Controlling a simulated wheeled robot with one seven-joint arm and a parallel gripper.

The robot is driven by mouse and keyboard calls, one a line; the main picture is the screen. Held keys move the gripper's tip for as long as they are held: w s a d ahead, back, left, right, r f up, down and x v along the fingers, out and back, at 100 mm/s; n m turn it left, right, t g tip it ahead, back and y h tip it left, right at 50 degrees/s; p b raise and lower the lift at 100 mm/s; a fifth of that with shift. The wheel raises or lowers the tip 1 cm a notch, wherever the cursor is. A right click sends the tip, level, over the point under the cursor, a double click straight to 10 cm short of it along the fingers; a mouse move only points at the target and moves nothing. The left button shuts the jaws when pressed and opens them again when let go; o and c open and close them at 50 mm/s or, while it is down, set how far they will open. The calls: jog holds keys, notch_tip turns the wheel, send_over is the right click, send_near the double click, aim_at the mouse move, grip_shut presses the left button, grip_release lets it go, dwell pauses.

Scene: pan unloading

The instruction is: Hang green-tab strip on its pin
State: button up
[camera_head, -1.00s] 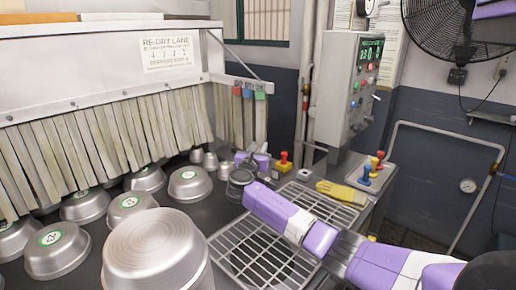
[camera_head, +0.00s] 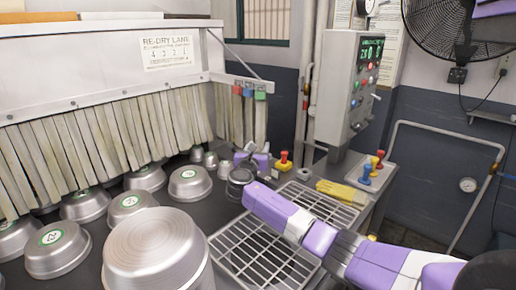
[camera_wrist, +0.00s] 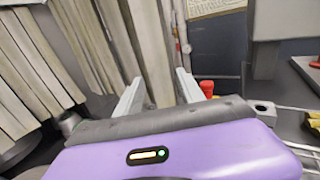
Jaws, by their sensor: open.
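The green tab (camera_head: 260,95) is the rightmost of three coloured tabs on the rail end, with pale strips hanging below. The pin itself is too small to make out. My gripper (camera_head: 249,152) is low, below the tabs and in front of the short strip group. In the wrist view my gripper (camera_wrist: 159,90) has its two grey fingers apart. A pale strip (camera_wrist: 152,45) shows between and beyond the fingers; contact cannot be told. The green tab is not visible in the wrist view.
Red (camera_head: 237,90) and blue (camera_head: 248,92) tabs sit beside the green one. Several metal bowls (camera_head: 190,183) and a large pan (camera_head: 158,250) crowd the left. A wire rack (camera_head: 265,255) lies under my arm. A control box (camera_head: 350,90) stands at right.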

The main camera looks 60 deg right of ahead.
jog(key=shift+s+d, duration=0.1)
jog(key=shift+s, duration=0.2)
